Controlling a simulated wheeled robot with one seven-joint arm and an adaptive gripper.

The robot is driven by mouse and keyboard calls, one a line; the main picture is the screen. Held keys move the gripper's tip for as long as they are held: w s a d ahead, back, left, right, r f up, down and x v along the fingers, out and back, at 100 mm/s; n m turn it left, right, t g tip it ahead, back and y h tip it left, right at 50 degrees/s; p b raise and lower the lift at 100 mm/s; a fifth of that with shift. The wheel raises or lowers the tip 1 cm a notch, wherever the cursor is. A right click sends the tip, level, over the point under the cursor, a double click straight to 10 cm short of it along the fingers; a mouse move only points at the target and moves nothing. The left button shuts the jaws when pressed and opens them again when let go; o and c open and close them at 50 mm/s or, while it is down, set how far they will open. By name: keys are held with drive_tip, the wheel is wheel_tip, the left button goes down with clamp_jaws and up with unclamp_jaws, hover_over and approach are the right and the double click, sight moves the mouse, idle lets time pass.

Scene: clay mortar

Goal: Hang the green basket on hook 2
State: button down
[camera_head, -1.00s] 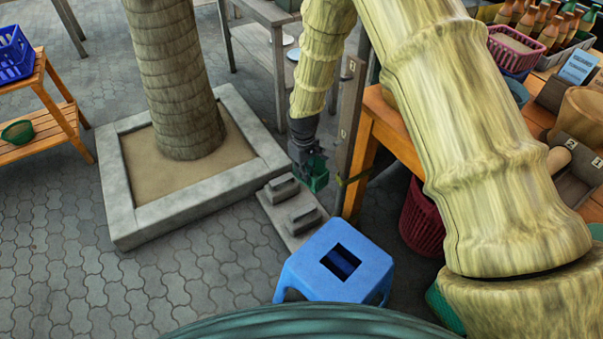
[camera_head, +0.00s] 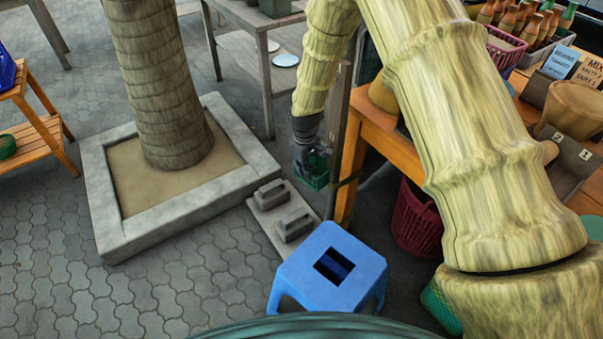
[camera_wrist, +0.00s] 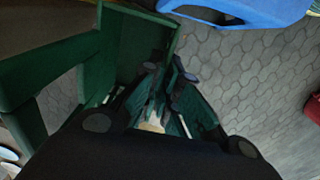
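The small green basket (camera_head: 316,178) hangs at my gripper (camera_head: 308,157) in the head view, low beside the grey wooden post (camera_head: 338,130). In the wrist view the green basket (camera_wrist: 135,40) fills the upper left. My gripper's dark fingers (camera_wrist: 168,95) are closed around a part of the basket near the middle; the exact grip point is dark and partly hidden. The post stands just right of the basket, and the two appear apart. Its number labels and hooks are not readable now, so I cannot pick out hook 2.
A blue stool (camera_head: 335,280) stands in front of the basket. A low grey slab with two blocks (camera_head: 292,222) lies to its left, by the stone planter (camera_head: 95,190). An orange wooden table (camera_head: 362,135) and a dark red bin (camera_head: 415,225) stand right of the post.

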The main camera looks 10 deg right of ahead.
sight(318, 166)
drive_tip(key=shift+w+d+f+b, duration=0.1)
drive_tip(key=shift+w+d+b, duration=0.2)
drive_tip(key=shift+d, duration=0.5)
drive_tip(key=shift+w+d+b, duration=0.15)
drive_tip(key=shift+w+d, duration=0.2)
drive_tip(key=shift+d, duration=0.45)
drive_tip(key=shift+w+d+f+p, duration=0.15)
drive_tip(key=shift+d+f+p, duration=0.15)
drive_tip(key=shift+d, duration=0.15)
drive_tip(key=shift+d, duration=0.1)
drive_tip(key=shift+w+d, duration=0.1)
drive_tip(key=shift+d, duration=0.05)
drive_tip(key=c, duration=1.6)
unclamp_jaws()
drive_tip(key=shift+o, duration=0.2)
